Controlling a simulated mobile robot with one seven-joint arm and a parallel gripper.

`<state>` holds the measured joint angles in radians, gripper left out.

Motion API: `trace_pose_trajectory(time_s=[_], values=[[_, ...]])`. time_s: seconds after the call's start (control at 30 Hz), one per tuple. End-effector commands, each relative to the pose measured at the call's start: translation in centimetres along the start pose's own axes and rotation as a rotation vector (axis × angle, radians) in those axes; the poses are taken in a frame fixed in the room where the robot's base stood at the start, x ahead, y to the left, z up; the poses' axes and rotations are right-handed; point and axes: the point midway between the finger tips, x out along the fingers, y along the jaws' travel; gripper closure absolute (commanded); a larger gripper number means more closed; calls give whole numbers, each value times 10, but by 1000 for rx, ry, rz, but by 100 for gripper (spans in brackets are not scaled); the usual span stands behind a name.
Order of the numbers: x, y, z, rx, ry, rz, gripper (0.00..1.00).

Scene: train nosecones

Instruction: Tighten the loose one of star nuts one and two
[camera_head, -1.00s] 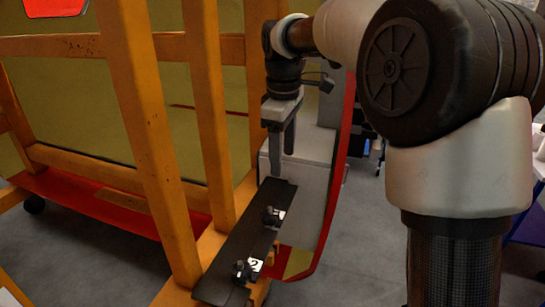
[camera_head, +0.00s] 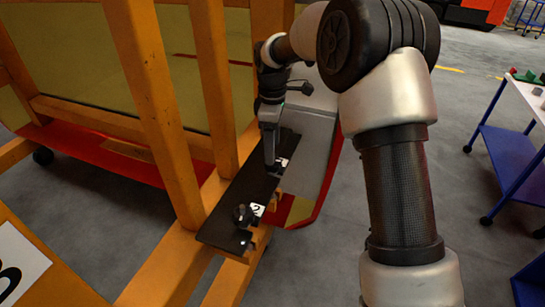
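A black plate (camera_head: 222,228) lies on the orange wooden frame. Star nut two (camera_head: 243,215), black and knobbed, stands on its near part beside a white tag marked 2 (camera_head: 257,209). Another white tag (camera_head: 283,162), its number unreadable, sits farther along the plate. The star nut beside that farther tag is mostly hidden by my gripper (camera_head: 270,163). My gripper points down with its fingertips at that nut's place. The fingers overlap in this view, so I cannot tell whether they are open, shut or touching the nut.
Orange posts (camera_head: 165,135) rise just left of the plate. A grey and red curved panel (camera_head: 318,165) stands right behind it. A blue-framed table (camera_head: 508,155) on wheels is at the right. Grey floor lies between it and my arm.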

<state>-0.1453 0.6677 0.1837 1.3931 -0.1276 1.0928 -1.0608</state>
Motion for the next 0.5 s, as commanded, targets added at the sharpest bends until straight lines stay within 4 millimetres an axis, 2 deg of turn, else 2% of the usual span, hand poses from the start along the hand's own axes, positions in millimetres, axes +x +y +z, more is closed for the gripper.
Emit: trace_pose_trajectory(time_s=[0.1,0.2,0.33,0.5], values=[[22,-1,0,0,-2,-3,42],[34,0,0,0,-1,-1,42],[43,0,0,0,-1,0,42],[46,0,0,0,0,0,42]])
